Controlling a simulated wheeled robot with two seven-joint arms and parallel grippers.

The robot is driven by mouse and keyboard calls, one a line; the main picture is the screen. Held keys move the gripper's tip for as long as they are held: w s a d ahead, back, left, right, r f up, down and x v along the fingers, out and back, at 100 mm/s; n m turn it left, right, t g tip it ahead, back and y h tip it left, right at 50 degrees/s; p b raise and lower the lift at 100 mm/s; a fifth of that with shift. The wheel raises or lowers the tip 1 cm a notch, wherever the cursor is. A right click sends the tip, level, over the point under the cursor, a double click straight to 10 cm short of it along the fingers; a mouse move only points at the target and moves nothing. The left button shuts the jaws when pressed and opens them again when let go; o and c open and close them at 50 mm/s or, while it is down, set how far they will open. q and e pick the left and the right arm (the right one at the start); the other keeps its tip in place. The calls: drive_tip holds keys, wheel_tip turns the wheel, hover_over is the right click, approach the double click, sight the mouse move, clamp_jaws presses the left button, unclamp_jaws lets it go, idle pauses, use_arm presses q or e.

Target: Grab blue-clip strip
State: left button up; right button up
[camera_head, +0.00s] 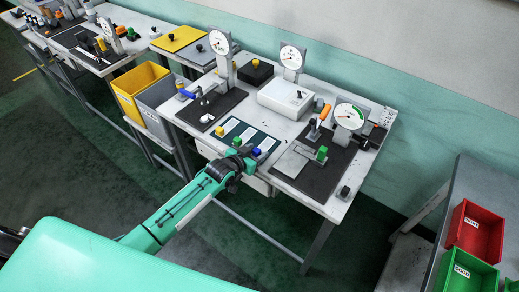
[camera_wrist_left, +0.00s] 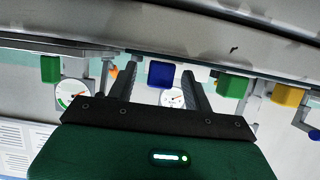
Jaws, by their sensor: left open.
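The blue clip (camera_head: 257,152) sits at the near right end of a dark board (camera_head: 236,127) on the workbench. In the left wrist view the blue clip (camera_wrist_left: 161,74) shows between and beyond my fingers; its strip is not clearly visible there. My left gripper (camera_head: 245,160) is at the bench's front edge, close to the blue clip, and it covers part of the board. In the wrist view the left gripper (camera_wrist_left: 159,70) is open, with nothing held between its fingers. My right gripper is not in view.
A green clip (camera_head: 237,141) and a yellow clip (camera_head: 219,131) sit left of the blue one. To the right is a dark mat (camera_head: 312,181) with a green-knobbed fixture (camera_head: 321,153) and a dial gauge (camera_head: 349,117). Red (camera_head: 474,229) and green bins (camera_head: 467,273) stand at far right.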

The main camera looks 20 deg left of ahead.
use_arm(q)
drive_tip(key=c, duration=1)
drive_tip(key=shift+c, duration=0.3)
drive_tip(key=shift+r, duration=0.1)
